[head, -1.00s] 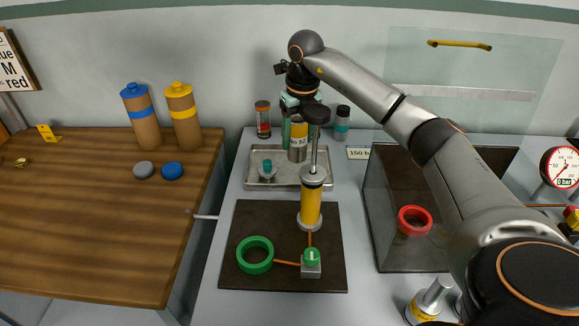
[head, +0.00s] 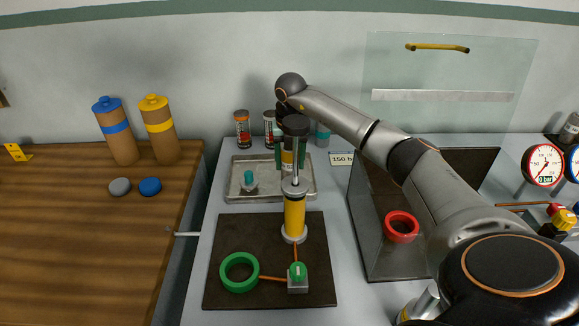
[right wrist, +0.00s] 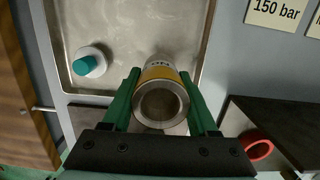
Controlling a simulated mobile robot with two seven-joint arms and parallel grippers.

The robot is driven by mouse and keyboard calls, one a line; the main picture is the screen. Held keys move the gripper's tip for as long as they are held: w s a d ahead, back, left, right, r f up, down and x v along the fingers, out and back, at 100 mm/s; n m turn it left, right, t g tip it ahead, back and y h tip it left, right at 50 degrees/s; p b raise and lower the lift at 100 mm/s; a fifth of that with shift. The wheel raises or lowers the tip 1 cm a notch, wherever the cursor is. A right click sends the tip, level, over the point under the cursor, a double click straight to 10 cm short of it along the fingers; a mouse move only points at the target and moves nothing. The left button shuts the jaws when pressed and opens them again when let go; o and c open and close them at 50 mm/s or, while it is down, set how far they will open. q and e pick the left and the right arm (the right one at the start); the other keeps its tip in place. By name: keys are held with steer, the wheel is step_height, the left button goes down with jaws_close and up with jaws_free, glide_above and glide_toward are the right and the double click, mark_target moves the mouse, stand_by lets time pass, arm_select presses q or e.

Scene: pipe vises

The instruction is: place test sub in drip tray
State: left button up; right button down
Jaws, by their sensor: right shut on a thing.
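The test sub (head: 287,159), a grey cylinder with a yellow band, is in my right gripper (head: 291,163). The right wrist view shows the sub (right wrist: 161,98) between the two green fingers (right wrist: 162,100), its open round end facing the camera. The grey metal drip tray (head: 233,192) lies below it, with the sub over the tray's right part. The tray (right wrist: 58,55) also shows in the wrist view. The pump handle hides part of the sub and gripper in the head view; I cannot tell whether the sub touches the tray. My left gripper is out of view.
A teal-capped fitting (head: 249,181) stands in the tray's left part. A yellow hand pump (head: 294,214) stands just in front on a dark mat (head: 235,225). Several canisters (head: 243,130) stand behind. A clear-walled bin with a red ring (head: 402,227) is at right.

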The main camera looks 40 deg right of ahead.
steer(key=shift+f, duration=0.95)
steer(key=shift+f, duration=0.15)
steer(key=shift+c, duration=0.9)
jaws_free()
steer(key=r, duration=0.8)
steer(key=s+a+r, duration=0.1)
steer(key=r, duration=0.3)
steer(key=shift+s, duration=0.1)
